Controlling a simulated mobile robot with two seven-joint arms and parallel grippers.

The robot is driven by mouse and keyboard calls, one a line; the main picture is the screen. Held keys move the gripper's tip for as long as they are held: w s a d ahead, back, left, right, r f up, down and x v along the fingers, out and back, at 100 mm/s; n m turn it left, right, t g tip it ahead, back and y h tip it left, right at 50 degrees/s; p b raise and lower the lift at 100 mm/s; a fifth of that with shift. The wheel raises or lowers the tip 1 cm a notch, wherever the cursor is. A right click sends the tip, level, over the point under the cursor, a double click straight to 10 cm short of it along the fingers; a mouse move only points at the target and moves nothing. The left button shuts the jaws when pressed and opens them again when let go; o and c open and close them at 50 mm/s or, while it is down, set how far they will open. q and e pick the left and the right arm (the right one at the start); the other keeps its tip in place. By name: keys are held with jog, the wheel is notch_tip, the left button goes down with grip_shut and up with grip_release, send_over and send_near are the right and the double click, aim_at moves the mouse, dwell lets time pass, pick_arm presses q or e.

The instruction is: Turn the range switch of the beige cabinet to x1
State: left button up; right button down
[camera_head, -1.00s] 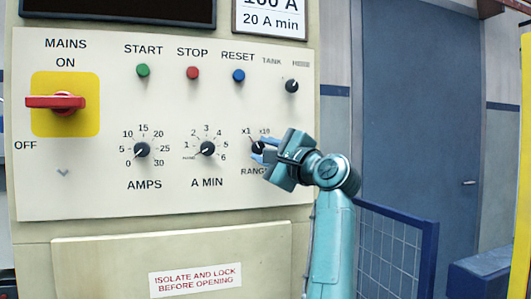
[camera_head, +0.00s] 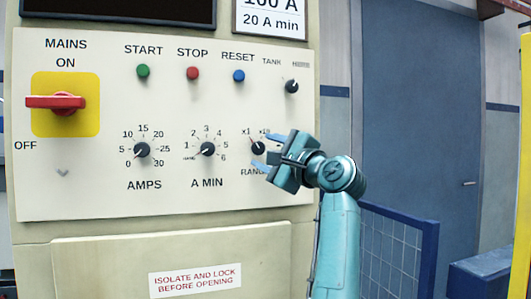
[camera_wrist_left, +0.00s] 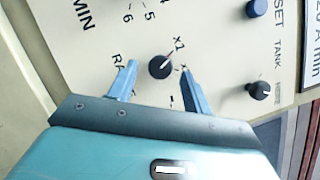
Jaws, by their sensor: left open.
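The beige cabinet's panel (camera_head: 100,200) carries the black range switch (camera_head: 258,147), a round knob with a pale pointer line, at its lower right. The pointer is toward the x1 mark at its upper left. In the left wrist view the switch (camera_wrist_left: 160,67) also has its pointer line toward the printed x1. My left gripper (camera_head: 266,151) is open just right of the switch, one blue finger above and one below. In the wrist view its fingers (camera_wrist_left: 158,68) lie on either side of the knob, not touching it. The word RANGE is partly hidden by the gripper.
The A MIN knob (camera_head: 208,149) is to the left, and the small TANK knob (camera_head: 292,86) is above. A blue RESET button (camera_head: 239,75) is also above. A blue mesh fence (camera_head: 395,250) stands to the right of my arm.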

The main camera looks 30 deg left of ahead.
pick_arm(q)
jog(key=b+v, duration=0.1)
jog(key=v, duration=1.1)
jog(key=shift+d, duration=0.1)
